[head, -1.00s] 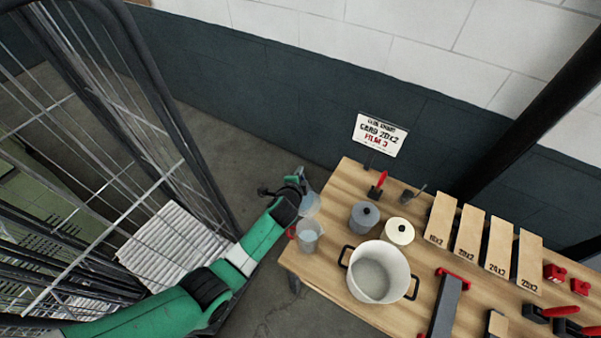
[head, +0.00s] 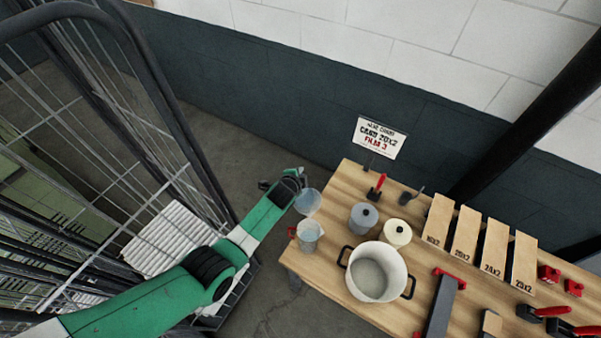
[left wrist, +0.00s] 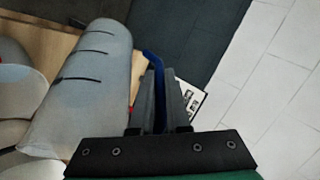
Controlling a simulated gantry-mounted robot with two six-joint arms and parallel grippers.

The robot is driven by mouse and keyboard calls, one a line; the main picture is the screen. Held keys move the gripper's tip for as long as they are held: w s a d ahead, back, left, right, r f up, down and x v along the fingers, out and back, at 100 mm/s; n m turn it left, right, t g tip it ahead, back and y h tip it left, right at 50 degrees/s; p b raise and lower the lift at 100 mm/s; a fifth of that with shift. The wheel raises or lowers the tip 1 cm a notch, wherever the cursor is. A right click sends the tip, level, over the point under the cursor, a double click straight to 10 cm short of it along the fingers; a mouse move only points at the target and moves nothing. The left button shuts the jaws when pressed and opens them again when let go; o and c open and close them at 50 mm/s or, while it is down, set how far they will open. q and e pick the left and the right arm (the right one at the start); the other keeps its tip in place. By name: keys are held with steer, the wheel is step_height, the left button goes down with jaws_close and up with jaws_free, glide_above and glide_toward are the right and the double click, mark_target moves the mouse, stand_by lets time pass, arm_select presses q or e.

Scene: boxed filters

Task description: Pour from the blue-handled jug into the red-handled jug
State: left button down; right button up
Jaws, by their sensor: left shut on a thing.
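The blue-handled jug (head: 308,201) is pale and translucent, held off the table's left corner in the head view. My left gripper (head: 297,184) is shut on its blue handle. In the left wrist view the jug's marked wall (left wrist: 88,85) fills the left side, and the blue handle (left wrist: 152,60) runs between the fingers (left wrist: 165,98). The red-handled jug (head: 310,235) stands on the table's left edge, just below the held jug in the picture, its red handle facing left. I cannot tell whether liquid is in either jug. My right gripper is not in view.
A white two-handled pot (head: 377,272), a grey lidded pot (head: 363,217) and a cream lidded pot (head: 397,232) stand right of the red-handled jug. Labelled boxes (head: 466,236) and a sign (head: 380,137) are beyond. A wire cage (head: 120,130) stands at left.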

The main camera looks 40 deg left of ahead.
arm_select(q)
steer(key=shift+w+a, duration=0.1)
stand_by(0.4)
steer(key=shift+a+g+h, duration=0.15)
steer(key=shift+g+h, duration=0.25)
steer(key=shift+w+f+n+h, duration=0.1)
steer(key=shift+f+n+h, duration=0.05)
steer(key=shift+n+h, duration=0.15)
steer(key=shift+g+h+b, duration=0.3)
steer(key=shift+g, duration=0.1)
